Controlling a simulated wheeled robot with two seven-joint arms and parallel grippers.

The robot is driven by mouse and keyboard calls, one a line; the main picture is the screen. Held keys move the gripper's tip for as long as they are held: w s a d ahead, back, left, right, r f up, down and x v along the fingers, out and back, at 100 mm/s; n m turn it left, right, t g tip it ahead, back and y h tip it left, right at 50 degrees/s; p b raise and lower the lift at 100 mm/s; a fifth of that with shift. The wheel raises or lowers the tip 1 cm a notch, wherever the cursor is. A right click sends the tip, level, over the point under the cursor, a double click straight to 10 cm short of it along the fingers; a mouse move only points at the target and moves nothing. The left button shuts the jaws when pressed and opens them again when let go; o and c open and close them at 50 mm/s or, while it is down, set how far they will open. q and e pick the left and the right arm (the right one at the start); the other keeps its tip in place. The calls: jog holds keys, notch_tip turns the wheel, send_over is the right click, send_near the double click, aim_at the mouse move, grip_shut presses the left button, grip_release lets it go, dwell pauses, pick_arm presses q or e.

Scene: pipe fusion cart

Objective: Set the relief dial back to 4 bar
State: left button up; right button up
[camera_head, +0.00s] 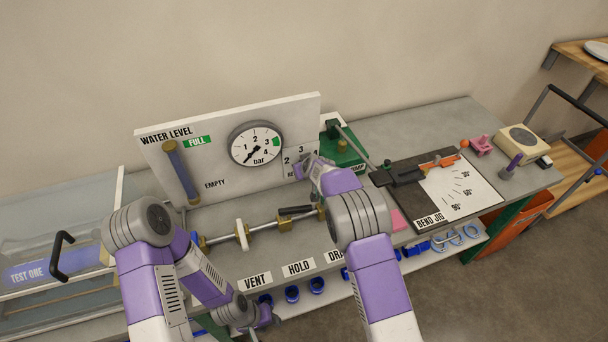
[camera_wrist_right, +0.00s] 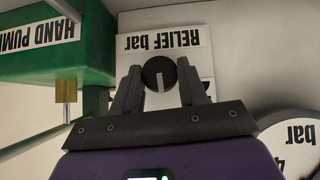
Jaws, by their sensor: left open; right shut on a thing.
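The relief dial is a small black knob (camera_wrist_right: 156,68) with a pale pointer line, on a white plate (camera_wrist_right: 192,38) lettered "RELIEF bar". The right wrist view shows this upside down. My right gripper (camera_wrist_right: 160,84) is shut on the knob, one finger on each side. In the head view my right gripper (camera_head: 309,165) covers the knob and part of its scale; 2, 3 and 4 show around it. The pointer's exact reading cannot be told. The round pressure gauge (camera_head: 256,144) has its needle toward the lower left. My left gripper (camera_head: 266,314) is open, low at the bench front.
The green hand pump (camera_head: 343,152) stands close right of the dial, its lever reaching forward. A pipe with valves (camera_head: 275,224) runs before the panel (camera_head: 215,165). The bend jig (camera_head: 455,192) lies right; a clear-lidded box (camera_head: 50,262) stands left.

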jog(key=shift+d+m+g+y+b, duration=0.15)
jog(key=shift+m+y+b, duration=0.35)
jog(key=shift+b, duration=0.6)
jog(key=shift+d+m+g+y+b, duration=0.1)
jog(key=shift+m+g+y+b, duration=0.15)
jog(key=shift+y+b, duration=0.65)
jog(key=shift+a, duration=0.1)
jog(key=o, duration=1)
jog(key=shift+o, duration=0.2)
jog(key=shift+r, duration=0.1)
jog(key=v, duration=0.7)
jog(key=shift+s, duration=0.15)
jog(key=shift+r, duration=0.1)
